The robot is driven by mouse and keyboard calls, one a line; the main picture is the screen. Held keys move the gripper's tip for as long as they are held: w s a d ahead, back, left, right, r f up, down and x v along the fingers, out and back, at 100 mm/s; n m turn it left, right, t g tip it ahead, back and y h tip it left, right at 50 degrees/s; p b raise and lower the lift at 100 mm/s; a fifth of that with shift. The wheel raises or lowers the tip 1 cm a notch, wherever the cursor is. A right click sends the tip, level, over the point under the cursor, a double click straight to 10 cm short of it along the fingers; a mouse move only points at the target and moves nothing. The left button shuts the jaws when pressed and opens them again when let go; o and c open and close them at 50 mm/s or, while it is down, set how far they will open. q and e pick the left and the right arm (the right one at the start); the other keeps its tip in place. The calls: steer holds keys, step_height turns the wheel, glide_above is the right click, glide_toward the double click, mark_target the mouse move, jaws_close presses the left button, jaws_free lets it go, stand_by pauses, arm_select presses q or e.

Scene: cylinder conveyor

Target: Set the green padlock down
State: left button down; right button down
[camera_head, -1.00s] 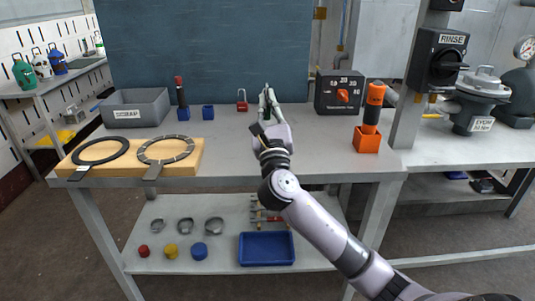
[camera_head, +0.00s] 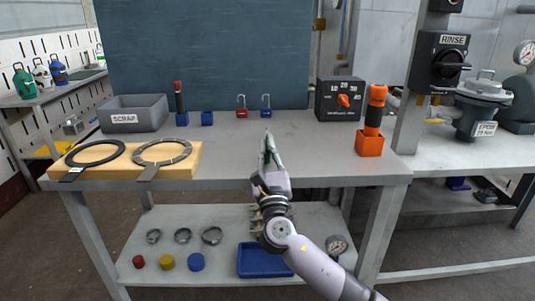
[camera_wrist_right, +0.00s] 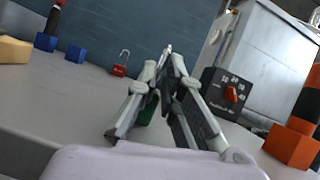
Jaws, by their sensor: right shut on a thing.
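My right gripper (camera_head: 267,148) is above the front middle of the workbench top (camera_head: 225,150), pointing away from me. In the right wrist view its fingers (camera_wrist_right: 168,65) come together at the tips. A piece of the green padlock (camera_wrist_right: 147,112) shows behind the left finger; the gripper is shut on it. Most of the padlock is hidden by the fingers, and I cannot make it out in the head view. Whether it touches the bench cannot be told. My left gripper is not in view.
A red padlock (camera_head: 242,113) and a blue padlock (camera_head: 266,112) stand at the back of the bench. The dial box (camera_head: 339,100) and orange holder (camera_head: 369,143) stand right, the scrap bin (camera_head: 134,113) and wooden board (camera_head: 188,170) left. The bench middle is clear.

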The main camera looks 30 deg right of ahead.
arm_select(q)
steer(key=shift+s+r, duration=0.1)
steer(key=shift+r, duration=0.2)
arm_select(e)
steer(key=shift+f, duration=0.15)
steer(key=c, duration=1.7)
jaws_free()
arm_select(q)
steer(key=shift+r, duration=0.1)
